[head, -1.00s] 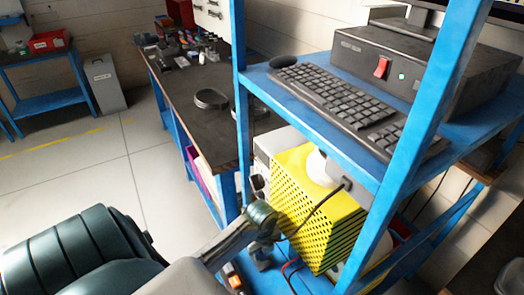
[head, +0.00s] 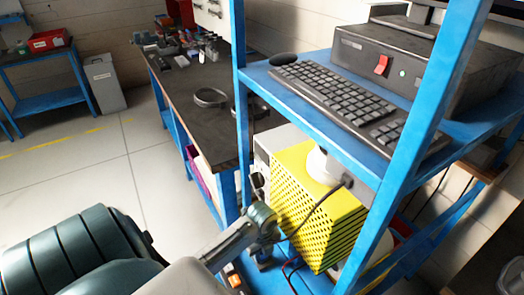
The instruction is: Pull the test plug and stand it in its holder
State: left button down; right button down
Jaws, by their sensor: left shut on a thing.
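My left gripper (head: 270,222) is beside the front of the yellow perforated box (head: 318,215) on the lower shelf of the blue rack. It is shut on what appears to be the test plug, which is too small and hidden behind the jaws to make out. A dark cable (head: 318,208) runs from the upper right of the box down to the gripper. I cannot tell the plug's tilt or whether it is still seated. I cannot make out the plug's holder. My right gripper is not in view.
Blue rack posts (head: 407,150) and the upper shelf, with a keyboard (head: 340,100) and a dark unit with a red switch (head: 400,75), stand over the lower shelf. A dark workbench (head: 200,120) is behind. The floor (head: 70,165) at left is clear.

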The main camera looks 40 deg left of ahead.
pick_arm(q)
jog(key=c, duration=1.1)
grip_release()
jog(key=shift+o, duration=0.2)
notch_tip(320, 180, up, 11)
jog(key=shift+f+b, duration=0.15)
jog(key=shift+b, duration=0.8)
jog(key=shift+s+f, duration=0.1)
